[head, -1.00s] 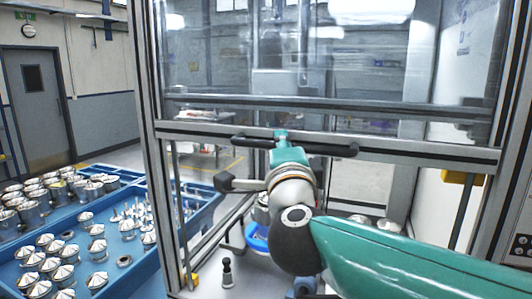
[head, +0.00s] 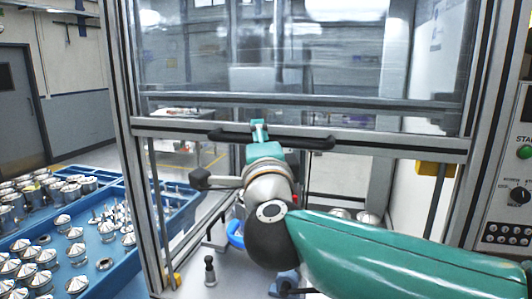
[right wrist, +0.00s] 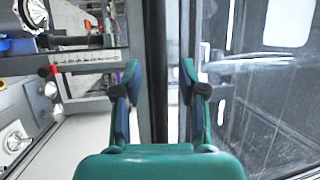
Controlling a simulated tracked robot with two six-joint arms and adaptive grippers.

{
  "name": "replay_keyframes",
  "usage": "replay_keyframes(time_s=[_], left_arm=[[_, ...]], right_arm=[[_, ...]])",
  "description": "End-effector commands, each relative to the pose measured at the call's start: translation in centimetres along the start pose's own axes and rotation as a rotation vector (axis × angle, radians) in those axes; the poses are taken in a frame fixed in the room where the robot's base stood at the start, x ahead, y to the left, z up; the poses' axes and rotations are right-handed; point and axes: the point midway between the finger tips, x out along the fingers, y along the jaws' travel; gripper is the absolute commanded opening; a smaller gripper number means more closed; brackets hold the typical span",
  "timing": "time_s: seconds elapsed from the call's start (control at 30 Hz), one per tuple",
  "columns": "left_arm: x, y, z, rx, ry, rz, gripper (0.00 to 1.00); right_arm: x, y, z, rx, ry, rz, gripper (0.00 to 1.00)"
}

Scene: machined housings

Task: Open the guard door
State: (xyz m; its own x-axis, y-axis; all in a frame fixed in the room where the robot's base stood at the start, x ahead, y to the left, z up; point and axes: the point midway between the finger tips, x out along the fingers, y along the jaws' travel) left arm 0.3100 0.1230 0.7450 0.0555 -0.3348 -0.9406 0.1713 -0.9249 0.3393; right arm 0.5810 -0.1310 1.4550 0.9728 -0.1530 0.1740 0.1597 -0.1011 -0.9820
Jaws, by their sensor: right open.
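The guard door (head: 300,75) is a clear panel in a grey metal frame, with a rail along its lower edge. A long dark handle (head: 318,142) runs across that rail. My right gripper (head: 259,128) is at the middle of the handle, its arm coming in from the lower right. In the right wrist view its two fingers (right wrist: 159,82) stand apart, with a dark bar (right wrist: 155,40) running between them. I cannot tell whether either finger touches the handle. The gripper hides the handle's middle. My left gripper is not in view.
Below the rail I see inside the machine: a blue round part (head: 235,240) and a small dark-topped peg (head: 209,270). Blue trays (head: 150,262) with several metal parts stand at left. A control panel (head: 515,190) is at right. Frame posts flank the door.

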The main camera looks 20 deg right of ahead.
Motion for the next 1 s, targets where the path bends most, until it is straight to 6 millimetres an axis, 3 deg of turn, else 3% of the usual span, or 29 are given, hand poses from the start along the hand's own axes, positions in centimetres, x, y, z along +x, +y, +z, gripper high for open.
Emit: replay_keyframes(time_s=[0.17,0.6,0.8,1.0], left_arm=[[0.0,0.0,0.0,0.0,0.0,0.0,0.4],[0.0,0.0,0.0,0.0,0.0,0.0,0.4],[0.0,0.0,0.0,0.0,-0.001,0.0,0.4],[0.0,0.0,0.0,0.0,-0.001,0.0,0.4]], right_arm=[[-2.2,-0.1,0.0,0.001,-0.003,-0.002,0.41],[-10.4,0.0,0.0,0.002,-0.001,-0.002,0.41],[-11.7,0.1,-0.1,0.0,0.002,0.0,0.41],[-11.8,0.1,-0.1,0.0,0.003,0.0,0.41]])
